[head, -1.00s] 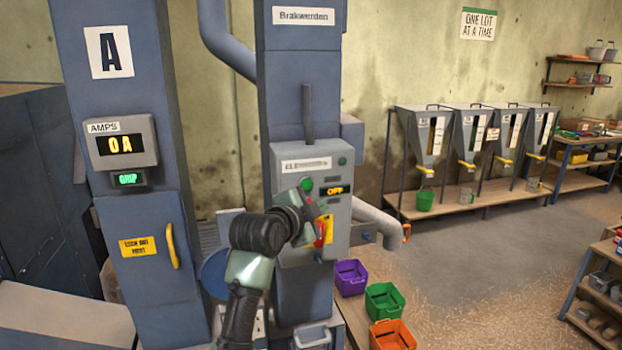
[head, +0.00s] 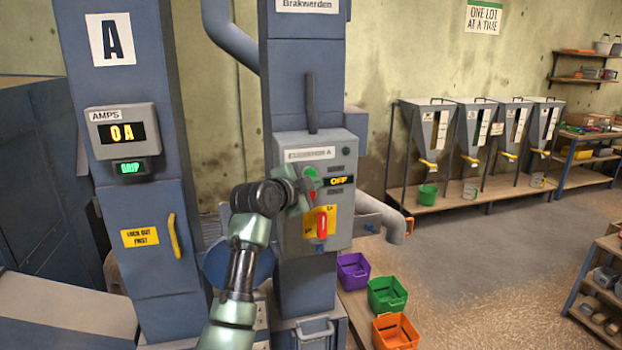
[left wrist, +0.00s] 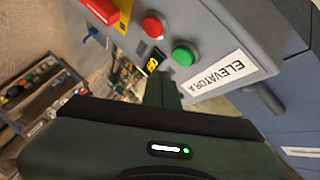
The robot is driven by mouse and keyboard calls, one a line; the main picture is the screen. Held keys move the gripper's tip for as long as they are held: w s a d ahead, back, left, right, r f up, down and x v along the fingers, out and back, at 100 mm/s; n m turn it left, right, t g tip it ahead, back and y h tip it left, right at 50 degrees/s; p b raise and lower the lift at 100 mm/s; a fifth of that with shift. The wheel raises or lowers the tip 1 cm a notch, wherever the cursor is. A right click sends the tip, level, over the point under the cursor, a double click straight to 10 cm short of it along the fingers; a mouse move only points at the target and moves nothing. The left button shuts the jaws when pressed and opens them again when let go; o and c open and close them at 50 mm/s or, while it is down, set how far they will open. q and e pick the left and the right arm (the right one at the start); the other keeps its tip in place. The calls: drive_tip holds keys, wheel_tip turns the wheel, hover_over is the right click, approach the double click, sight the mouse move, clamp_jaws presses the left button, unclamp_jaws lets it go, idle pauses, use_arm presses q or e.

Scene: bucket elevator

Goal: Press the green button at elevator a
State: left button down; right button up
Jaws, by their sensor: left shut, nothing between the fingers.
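The grey control box (head: 290,235) labelled for elevator A is on the blue column. Its green button (head: 309,171) is round, with the display (head: 341,180) reading OFF to its right. In the left wrist view the green button (left wrist: 183,56) is in clear sight beside the red button (left wrist: 153,27), under the ELEVATOR A label (left wrist: 222,76). My left gripper (head: 307,188) is shut and empty, just below the green button in the head view. In the left wrist view its fingers (left wrist: 162,90) end short of the buttons in the picture; contact cannot be told. My right gripper is not in view.
A red lever (head: 321,224) on a yellow plate sits low on the box. An amps display (head: 122,132) reads 0 A on the left column. Purple (head: 353,271), green (head: 387,294) and orange (head: 395,332) bins stand at the lower right. A grey pipe (head: 385,218) sticks out right.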

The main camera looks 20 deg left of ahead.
sight(316, 176)
use_arm(q)
drive_tip(key=shift+w+a, duration=0.45)
drive_tip(key=shift+w, duration=0.2)
idle(1.7)
drive_tip(key=shift+w+a, duration=0.25)
drive_tip(key=shift+w, duration=0.1)
drive_tip(key=shift+w+a+r, duration=0.1)
drive_tip(key=shift+w+a, duration=0.2)
drive_tip(key=shift+w, duration=0.05)
idle(0.8)
idle(0.3)
drive_tip(key=shift+s+d+p, duration=0.3)
drive_tip(key=shift+s+d, duration=0.2)
drive_tip(key=shift+s, duration=0.25)
drive_tip(key=s+d, duration=0.1)
drive_tip(key=s, duration=0.1)
drive_tip(key=s+d+p, duration=0.1)
drive_tip(key=s, duration=0.1)
drive_tip(key=shift+d+p, duration=0.3)
drive_tip(key=shift+d, duration=0.1)
